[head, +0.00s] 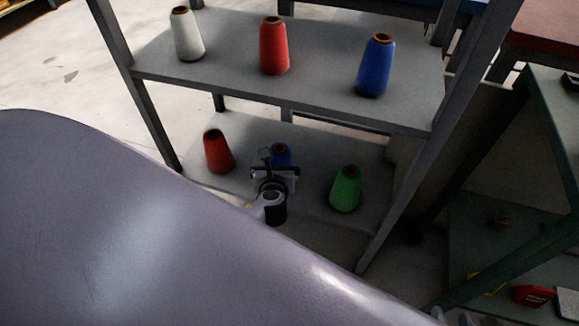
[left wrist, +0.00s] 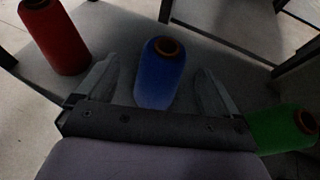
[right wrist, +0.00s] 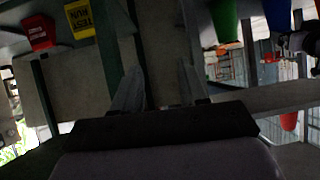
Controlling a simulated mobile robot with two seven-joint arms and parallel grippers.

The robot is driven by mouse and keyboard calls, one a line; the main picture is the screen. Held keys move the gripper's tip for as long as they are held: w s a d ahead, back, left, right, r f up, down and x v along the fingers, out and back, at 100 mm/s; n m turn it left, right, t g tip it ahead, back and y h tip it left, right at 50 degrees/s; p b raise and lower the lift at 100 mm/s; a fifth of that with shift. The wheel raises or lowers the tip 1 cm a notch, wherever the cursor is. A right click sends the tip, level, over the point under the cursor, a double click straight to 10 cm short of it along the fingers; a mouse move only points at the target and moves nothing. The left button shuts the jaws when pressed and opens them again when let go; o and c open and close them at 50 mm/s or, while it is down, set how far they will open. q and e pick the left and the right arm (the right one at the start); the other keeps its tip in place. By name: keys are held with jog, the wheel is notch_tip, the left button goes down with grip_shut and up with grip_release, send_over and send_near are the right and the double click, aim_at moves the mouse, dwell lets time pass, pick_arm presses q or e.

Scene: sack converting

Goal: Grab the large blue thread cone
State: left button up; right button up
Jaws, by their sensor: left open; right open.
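In the head view a blue thread cone (head: 375,66) stands upright at the right of the rack's upper shelf. Another blue cone (head: 281,155) stands on the lower shelf, partly hidden by my left gripper (head: 273,172). The upper one looks bigger in the picture but is nearer the camera. In the left wrist view the lower blue cone (left wrist: 159,78) appears between the fingers of my open left gripper (left wrist: 157,80); no grip on it shows. My right gripper (right wrist: 160,75) is open and empty in the right wrist view, away from the lower blue cone.
White (head: 187,36) and red (head: 274,47) cones share the upper shelf (head: 225,58). A red cone (head: 218,152) and a green cone (head: 345,189) flank the lower blue one. Rack posts frame the shelves. A green-framed stand (head: 487,232) is at right.

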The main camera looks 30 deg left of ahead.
aim_at(280, 153)
pick_arm(q)
jog(key=b+x, duration=0.1)
jog(key=x, duration=0.1)
jog(key=b+x, duration=0.1)
jog(key=x, duration=0.1)
jog(key=b+x, duration=0.1)
jog(key=x, duration=0.1)
jog(key=shift+w+d+f, duration=0.15)
jog(key=shift+w+d, duration=0.1)
jog(key=shift+w+a, duration=0.1)
jog(key=shift+w, duration=0.1)
jog(key=c, duration=1.7)
jog(key=shift+r, duration=0.2)
grip_shut()
pick_arm(e)
jog(key=shift+w+a+r+n+t+y, duration=0.15)
jog(key=shift+w+a+r+y, duration=0.1)
jog(key=shift+a, duration=0.3)
jog(key=shift+w+a+r+n+t+y, duration=0.15)
jog(key=shift+w+a+y, duration=0.1)
jog(key=shift+a, duration=0.3)
pick_arm(q)
jog(key=shift+r, duration=0.1)
pick_arm(e)
jog(key=shift+r, duration=0.1)
